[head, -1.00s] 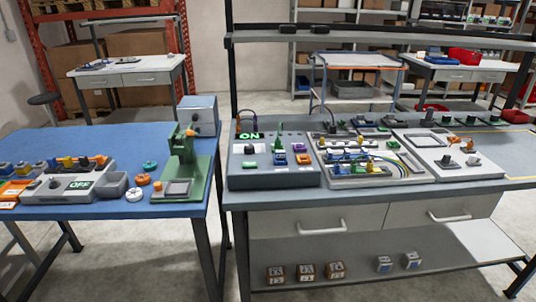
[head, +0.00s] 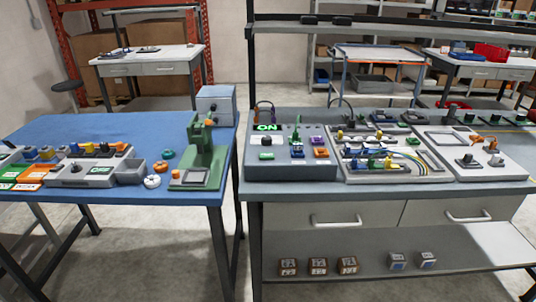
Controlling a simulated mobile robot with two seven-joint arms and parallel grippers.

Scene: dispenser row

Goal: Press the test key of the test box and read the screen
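A grey box (head: 290,166) with a lit green ON screen (head: 267,127) stands at the left end of the grey bench. Its top carries a black knob (head: 266,141), a green key (head: 266,156) and several blue, purple and orange parts. Another grey box (head: 85,177) with coloured keys and a small green-lettered screen (head: 101,170) lies on the blue table; I cannot read that screen surely. Neither box has a label I can read as test box. Neither of my grippers is in view.
A green press-like stand (head: 207,150) and a grey-blue cabinet (head: 217,106) stand at the blue table's (head: 110,128) right end. A wiring board (head: 380,155) and a white panel (head: 470,160) fill the grey bench (head: 400,190). A narrow gap separates the tables.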

